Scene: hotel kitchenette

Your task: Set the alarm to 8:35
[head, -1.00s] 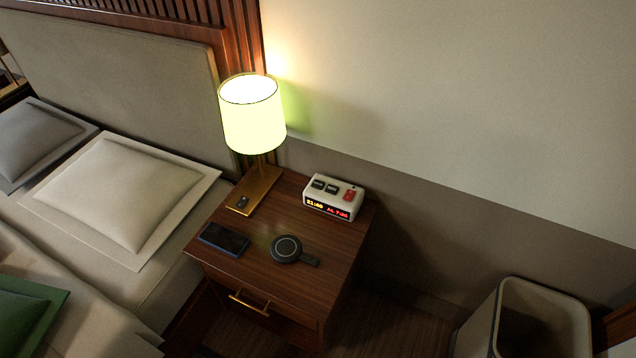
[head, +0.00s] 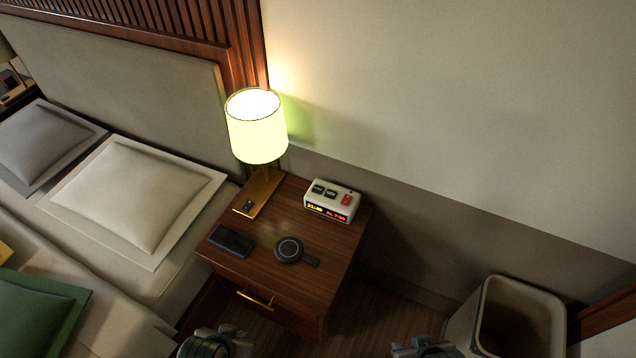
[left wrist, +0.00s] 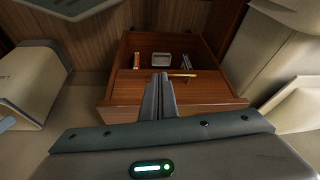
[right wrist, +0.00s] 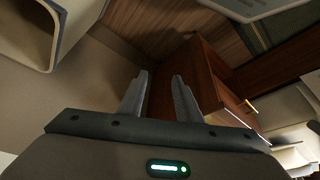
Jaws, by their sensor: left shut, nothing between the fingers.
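The alarm clock (head: 332,201) is a white box at the back right of the nightstand top (head: 300,221). Two dark buttons (head: 324,191) and a red button (head: 346,200) are on its top. Its front display (head: 326,213) shows a yellow time and a red alarm reading that looks like 7:30; the digits are small. My left gripper (left wrist: 160,78) is shut and empty in the left wrist view, in front of the nightstand. My right gripper (right wrist: 161,82) is open and empty. In the head view only parts of both show at the bottom edge, well short of the clock.
A lit lamp (head: 257,127), a phone (head: 232,241) and a round dark charger (head: 288,249) stand on the nightstand. A bin (head: 516,316) is on the floor at right. The bed is at left. An open compartment (left wrist: 160,45) with small items shows in the left wrist view.

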